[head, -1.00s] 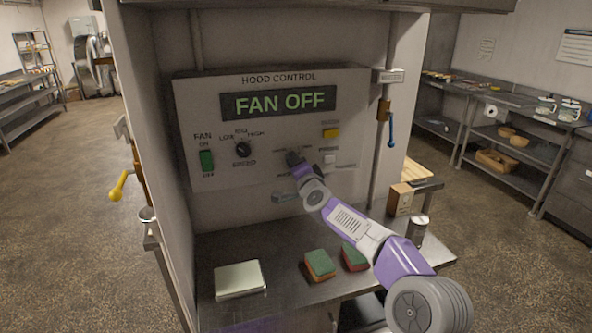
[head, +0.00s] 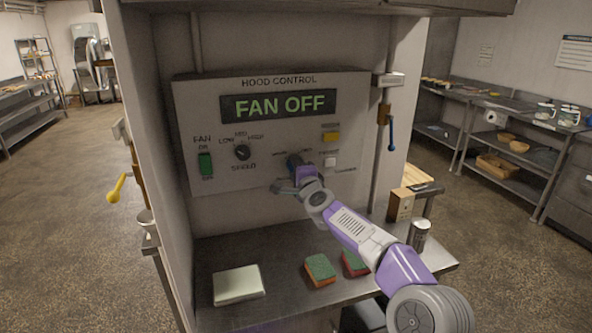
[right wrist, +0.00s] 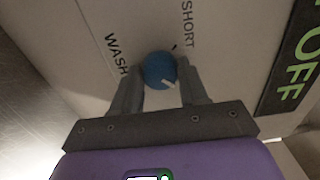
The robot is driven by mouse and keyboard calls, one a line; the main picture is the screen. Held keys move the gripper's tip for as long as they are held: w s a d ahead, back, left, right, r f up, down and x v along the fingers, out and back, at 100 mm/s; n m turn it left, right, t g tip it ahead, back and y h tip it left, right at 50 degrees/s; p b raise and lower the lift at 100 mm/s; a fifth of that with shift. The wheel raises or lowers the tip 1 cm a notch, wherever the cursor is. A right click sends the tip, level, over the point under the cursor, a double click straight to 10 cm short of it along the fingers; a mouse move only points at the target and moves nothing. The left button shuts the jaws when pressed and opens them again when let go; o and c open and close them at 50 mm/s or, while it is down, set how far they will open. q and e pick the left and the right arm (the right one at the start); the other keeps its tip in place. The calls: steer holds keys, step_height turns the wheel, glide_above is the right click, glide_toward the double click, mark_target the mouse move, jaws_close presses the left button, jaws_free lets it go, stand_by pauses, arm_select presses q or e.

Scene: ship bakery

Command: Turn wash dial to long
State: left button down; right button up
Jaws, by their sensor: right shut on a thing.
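The wash dial (right wrist: 158,67) is a round blue knob on the hood control panel (head: 210,120). In the right wrist view it sits between the two fingers of my right gripper (right wrist: 160,80), which is shut on it. A white mark on the dial points toward the lower right of that view. The word WASH is left of the dial and SHORT is above it to the right; the long label cannot be made out. In the head view my right gripper (head: 291,172) partly hides the dial and nearby lettering. My left gripper is not in view.
The panel also has a green fan switch (head: 205,164), a black speed knob (head: 242,152), a yellow button (head: 331,137), a white button (head: 330,162) and a FAN OFF display (head: 279,104). Sponges (head: 320,269) and a pale flat block (head: 238,285) lie on the steel counter below.

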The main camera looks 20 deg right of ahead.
steer(key=o, duration=1.1)
steer(key=shift+c, duration=0.2)
steer(key=s+b, duration=0.2)
steer(key=s, duration=0.5)
steer(key=shift+s, duration=0.25)
steer(key=shift+d+r, duration=0.1)
